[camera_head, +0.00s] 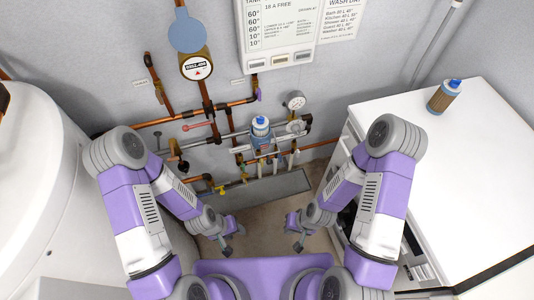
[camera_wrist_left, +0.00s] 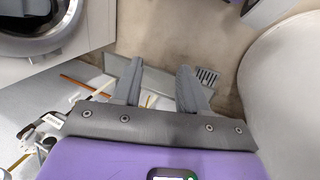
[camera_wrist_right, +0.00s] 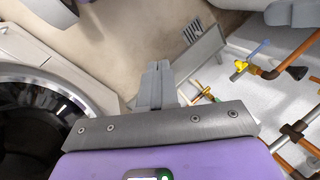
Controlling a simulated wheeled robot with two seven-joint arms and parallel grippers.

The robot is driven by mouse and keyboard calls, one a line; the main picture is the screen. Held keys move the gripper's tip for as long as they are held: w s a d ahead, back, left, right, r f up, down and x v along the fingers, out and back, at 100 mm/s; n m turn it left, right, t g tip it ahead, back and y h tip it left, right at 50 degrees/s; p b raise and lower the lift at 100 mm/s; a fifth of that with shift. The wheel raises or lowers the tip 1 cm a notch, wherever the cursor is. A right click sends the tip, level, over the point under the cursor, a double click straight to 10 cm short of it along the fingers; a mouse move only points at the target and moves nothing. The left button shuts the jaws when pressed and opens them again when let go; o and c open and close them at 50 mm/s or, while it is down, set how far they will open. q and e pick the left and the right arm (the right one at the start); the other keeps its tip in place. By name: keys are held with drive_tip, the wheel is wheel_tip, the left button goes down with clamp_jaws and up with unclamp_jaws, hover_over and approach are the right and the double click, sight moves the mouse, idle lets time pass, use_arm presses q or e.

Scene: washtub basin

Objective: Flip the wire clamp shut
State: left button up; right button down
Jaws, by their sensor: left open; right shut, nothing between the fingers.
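A blue-capped filter unit (camera_head: 261,134) sits among the pipes on the back wall, in the middle of the head view. Thin metal parts show around it, but the wire clamp is too small there to tell apart or to read its position. My left gripper (camera_head: 224,243) is low, below and left of the filter unit, apart from it. In the left wrist view its two fingers (camera_wrist_left: 160,88) are spread and empty. My right gripper (camera_head: 297,240) is low, below and right of the unit. In the right wrist view its fingers (camera_wrist_right: 158,84) are together with nothing between them.
A white appliance (camera_head: 460,165) fills the right side, with another blue-capped cartridge (camera_head: 443,97) standing on top. A rounded white tank (camera_head: 35,190) stands at the left. Copper pipes, a gauge (camera_head: 294,100) and valves crowd the wall. The floor (camera_head: 262,230) between my grippers is clear.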

use_arm(q)
drive_tip(key=shift+o, duration=0.3)
drive_tip(key=shift+s, duration=0.35)
drive_tip(key=shift+o, duration=1)
use_arm(e)
drive_tip(key=w+f+m+t+y+b, duration=0.1)
drive_tip(key=w+f+m+t+b, duration=0.25)
drive_tip(key=w, duration=0.55)
drive_tip(key=w+f+m+t+y+b, duration=0.1)
drive_tip(key=w+f+m+t, duration=0.2)
drive_tip(key=w+m+t, duration=0.35)
drive_tip(key=w+f+m+t+y+b, duration=0.2)
drive_tip(key=w+f+m+t+b, duration=0.3)
drive_tip(key=w, duration=0.7)
use_arm(q)
wheel_tip(320, 180, down, 11)
drive_tip(key=b, duration=0.1)
drive_tip(key=shift+r, duration=0.2)
use_arm(e)
drive_tip(key=s+d+r+m+t+y, duration=0.1)
drive_tip(key=s+d+m+t+y, duration=0.1)
drive_tip(key=s+t+y, duration=0.3)
drive_tip(key=s+y, duration=0.3)
drive_tip(key=y, duration=0.1)
drive_tip(key=shift+s+d+m, duration=0.25)
drive_tip(key=shift+d+m, duration=0.05)
drive_tip(key=shift+d, duration=0.05)
use_arm(q)
drive_tip(key=shift+w, duration=0.1)
